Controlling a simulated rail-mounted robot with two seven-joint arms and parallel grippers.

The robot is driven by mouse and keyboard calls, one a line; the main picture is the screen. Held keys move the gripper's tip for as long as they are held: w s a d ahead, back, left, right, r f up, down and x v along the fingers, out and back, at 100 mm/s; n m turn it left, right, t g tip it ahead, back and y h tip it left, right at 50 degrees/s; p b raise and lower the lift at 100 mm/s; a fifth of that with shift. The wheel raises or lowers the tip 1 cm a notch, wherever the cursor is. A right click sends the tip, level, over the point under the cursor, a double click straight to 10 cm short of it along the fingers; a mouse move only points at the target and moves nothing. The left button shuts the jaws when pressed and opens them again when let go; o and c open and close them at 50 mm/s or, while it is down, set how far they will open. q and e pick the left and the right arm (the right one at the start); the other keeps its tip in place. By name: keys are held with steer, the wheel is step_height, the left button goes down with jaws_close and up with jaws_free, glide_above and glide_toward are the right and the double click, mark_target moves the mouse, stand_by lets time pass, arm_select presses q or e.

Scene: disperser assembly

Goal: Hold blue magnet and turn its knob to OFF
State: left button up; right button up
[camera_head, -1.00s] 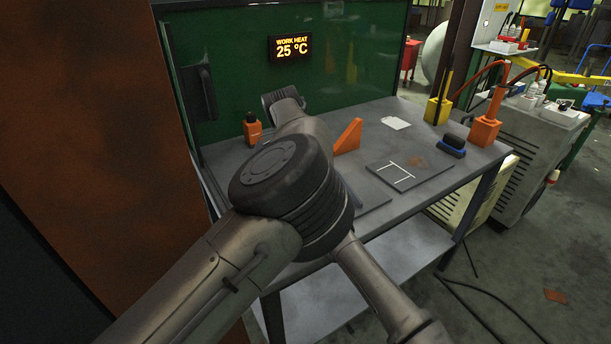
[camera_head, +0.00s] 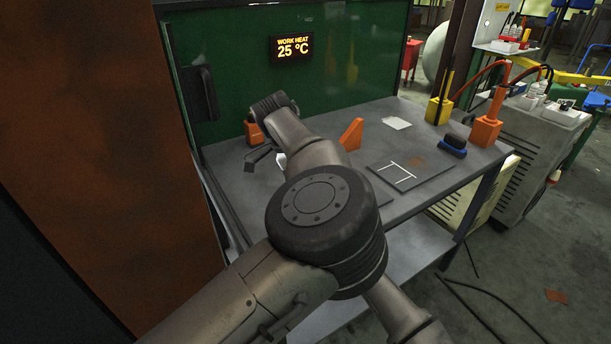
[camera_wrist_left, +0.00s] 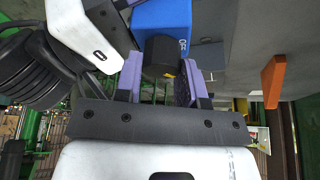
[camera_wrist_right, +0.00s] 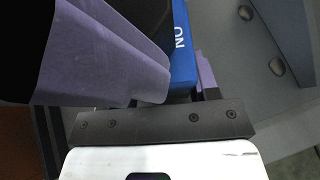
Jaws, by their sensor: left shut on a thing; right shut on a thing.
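The blue magnet (camera_wrist_left: 160,15) is a blue block at the top of the left wrist view, with a black knob (camera_wrist_left: 158,55) facing my left gripper (camera_wrist_left: 158,82). The knob sits between its purple fingers, and the gripper is shut on it. A yellow mark shows on the knob's edge, and partly readable white lettering is beside it. In the head view my arm hides the magnet.
The grey table bears an orange wedge (camera_head: 351,134), a dark plate with white lines (camera_head: 412,178), a black-and-blue block (camera_head: 453,145), a white sheet (camera_head: 397,123) and yellow (camera_head: 438,110) and orange (camera_head: 485,131) holders. An orange object (camera_head: 253,132) stands by the green panel (camera_head: 350,70).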

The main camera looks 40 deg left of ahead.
arm_select(q)
steer(key=shift+n, duration=0.7)
steer(key=o, duration=0.9)
steer(key=shift+s, duration=0.1)
steer(key=v, duration=1.2)
steer(key=shift+s+d, duration=0.15)
steer(key=shift+s, duration=0.05)
steer(key=shift+r, duration=0.1)
